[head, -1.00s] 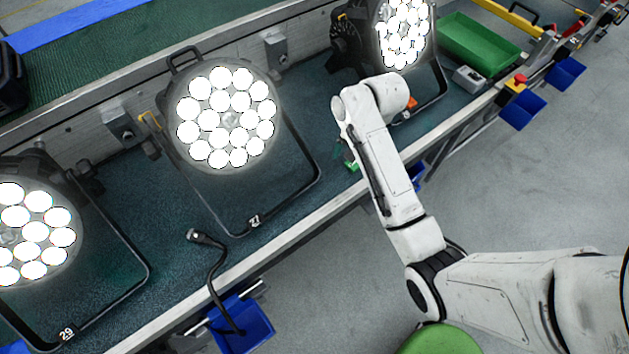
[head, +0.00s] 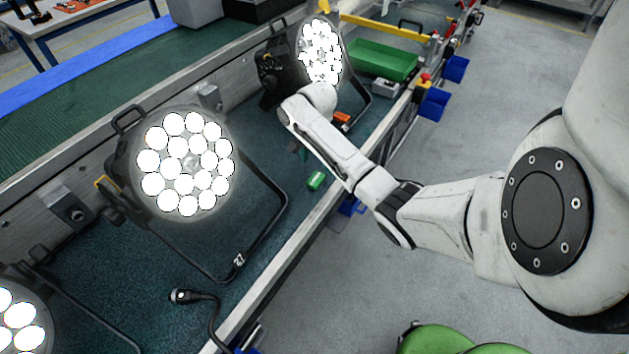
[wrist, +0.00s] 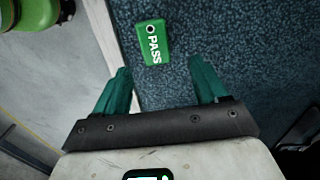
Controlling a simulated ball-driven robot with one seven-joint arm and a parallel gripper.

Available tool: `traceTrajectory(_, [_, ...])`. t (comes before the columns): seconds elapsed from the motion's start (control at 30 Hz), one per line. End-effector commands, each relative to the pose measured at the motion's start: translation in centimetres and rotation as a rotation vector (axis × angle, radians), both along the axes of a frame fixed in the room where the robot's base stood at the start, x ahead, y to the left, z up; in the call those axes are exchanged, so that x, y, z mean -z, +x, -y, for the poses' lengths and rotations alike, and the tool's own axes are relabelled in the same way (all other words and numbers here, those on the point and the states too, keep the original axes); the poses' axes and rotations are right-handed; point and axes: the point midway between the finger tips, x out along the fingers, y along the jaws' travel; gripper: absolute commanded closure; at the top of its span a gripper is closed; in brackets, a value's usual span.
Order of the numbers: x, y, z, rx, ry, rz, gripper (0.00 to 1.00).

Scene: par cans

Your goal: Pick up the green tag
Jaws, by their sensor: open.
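The green tag (head: 316,181) lies flat on the dark teal bench surface near its front rail, just left of my arm in the head view. In the wrist view the green tag (wrist: 153,42) shows a white "PASS" and a hole at one end. My gripper (wrist: 160,68) is open and empty, with its two green fingers spread. The tag lies beyond the fingertips, within the width between them, a little nearer the left finger. In the head view my gripper is mostly hidden behind my arm.
A lit par can (head: 186,165) with its black bracket stands left of the tag, and another par can (head: 321,52) stands behind my arm. An orange object (head: 341,118) lies near that one. A green bin (head: 382,60) sits farther back. A black cable (head: 205,297) crosses the front rail.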

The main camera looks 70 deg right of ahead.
Motion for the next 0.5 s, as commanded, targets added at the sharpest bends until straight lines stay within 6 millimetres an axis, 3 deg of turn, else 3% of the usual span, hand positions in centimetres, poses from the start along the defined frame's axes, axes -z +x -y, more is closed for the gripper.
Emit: traceTrajectory(0.5, [5.2,-0.5,-0.1,0.0,-0.001,-0.001,0.28])
